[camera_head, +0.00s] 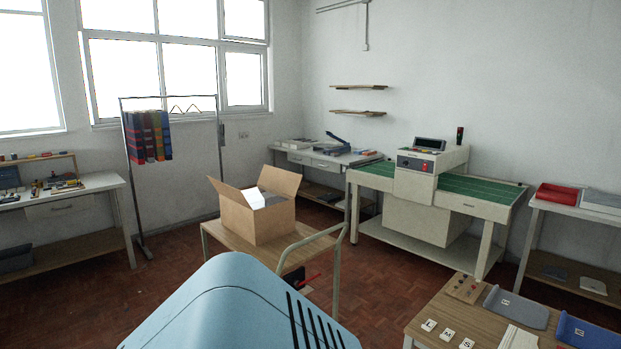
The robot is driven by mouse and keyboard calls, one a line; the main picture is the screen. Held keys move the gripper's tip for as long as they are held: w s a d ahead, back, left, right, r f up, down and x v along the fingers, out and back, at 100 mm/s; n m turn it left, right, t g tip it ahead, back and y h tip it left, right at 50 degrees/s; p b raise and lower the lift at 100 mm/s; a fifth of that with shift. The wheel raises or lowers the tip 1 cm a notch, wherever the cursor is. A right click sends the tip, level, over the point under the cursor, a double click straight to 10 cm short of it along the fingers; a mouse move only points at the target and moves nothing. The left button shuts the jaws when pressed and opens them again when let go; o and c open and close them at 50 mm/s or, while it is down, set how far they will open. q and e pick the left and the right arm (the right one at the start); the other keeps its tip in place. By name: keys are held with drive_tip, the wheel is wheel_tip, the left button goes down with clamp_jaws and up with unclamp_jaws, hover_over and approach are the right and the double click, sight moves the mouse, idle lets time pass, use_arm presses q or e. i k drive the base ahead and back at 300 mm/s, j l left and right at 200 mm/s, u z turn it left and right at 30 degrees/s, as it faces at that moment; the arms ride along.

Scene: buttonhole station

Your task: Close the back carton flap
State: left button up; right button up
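An open brown cardboard carton (251,224) stands on a wooden-topped trolley (222,238) near the middle of the view. Its back flap (280,180) stands up at the far right side of the opening. Another flap (227,192) stands up and leans outward at the left. Something white and grey (257,198) shows inside the carton; I cannot tell what it is. The near flaps are not clearly seen. Neither of my grippers is in view.
The trolley has a pale tube handle (310,240) at its right. A green-topped machine table (485,196) stands behind right, a wooden table (440,318) with trays at front right. A garment rack (218,140) stands behind left. Red floor (160,285) is clear at left.

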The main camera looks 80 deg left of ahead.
sight(234, 195)
drive_tip(key=u, duration=3.2)
drive_tip(key=i+j+u, duration=0.35)
drive_tip(key=i, duration=0.9)
drive_tip(key=i+l+u, duration=0.15)
drive_tip(key=i+u, duration=0.2)
drive_tip(key=i, duration=0.9)
